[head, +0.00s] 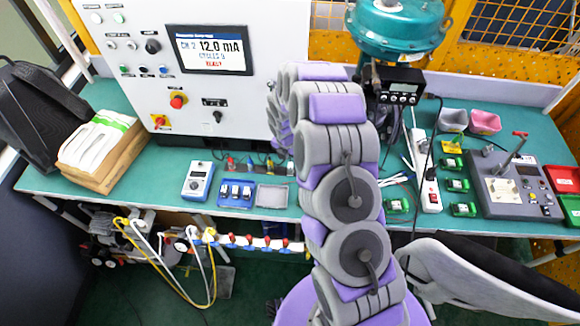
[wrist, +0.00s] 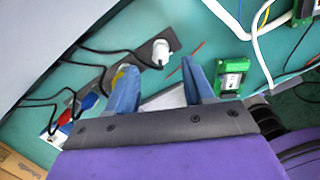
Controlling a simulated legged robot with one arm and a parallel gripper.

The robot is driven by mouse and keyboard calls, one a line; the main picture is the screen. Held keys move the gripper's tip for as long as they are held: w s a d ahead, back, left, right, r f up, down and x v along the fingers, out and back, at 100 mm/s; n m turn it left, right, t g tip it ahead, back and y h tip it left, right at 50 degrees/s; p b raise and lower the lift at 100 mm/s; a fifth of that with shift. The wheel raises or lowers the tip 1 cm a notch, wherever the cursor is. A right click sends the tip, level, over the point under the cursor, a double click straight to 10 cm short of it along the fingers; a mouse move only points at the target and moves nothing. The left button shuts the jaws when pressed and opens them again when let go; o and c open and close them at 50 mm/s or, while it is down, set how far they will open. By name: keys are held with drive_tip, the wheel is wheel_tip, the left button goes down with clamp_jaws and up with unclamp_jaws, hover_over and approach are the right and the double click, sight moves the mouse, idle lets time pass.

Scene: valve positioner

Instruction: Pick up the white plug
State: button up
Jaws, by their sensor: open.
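The white plug (wrist: 160,52) shows in the wrist view, at the right end of a dark grey strip on the green bench, with a black cable running off to its left. My gripper (wrist: 160,66) is open. Its two blue fingers point at the bench, and the plug shows between and just beyond their tips; nothing is held. I cannot tell the height gap to the plug. In the head view my arm hides the gripper and the white plug.
A yellow plug (wrist: 119,75) sits on the strip by my left finger, with red and blue plugs farther left. A green module (wrist: 231,78) lies just right of my right finger. Black cables cross the bench. The control cabinet (head: 195,65) stands behind.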

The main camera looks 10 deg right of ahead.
sight(290, 162)
drive_tip(key=f, duration=0.4)
drive_tip(key=shift+w+d+f+b, duration=0.25)
drive_tip(key=shift+w+f+b, duration=0.05)
drive_tip(key=shift+f, duration=0.05)
clamp_jaws()
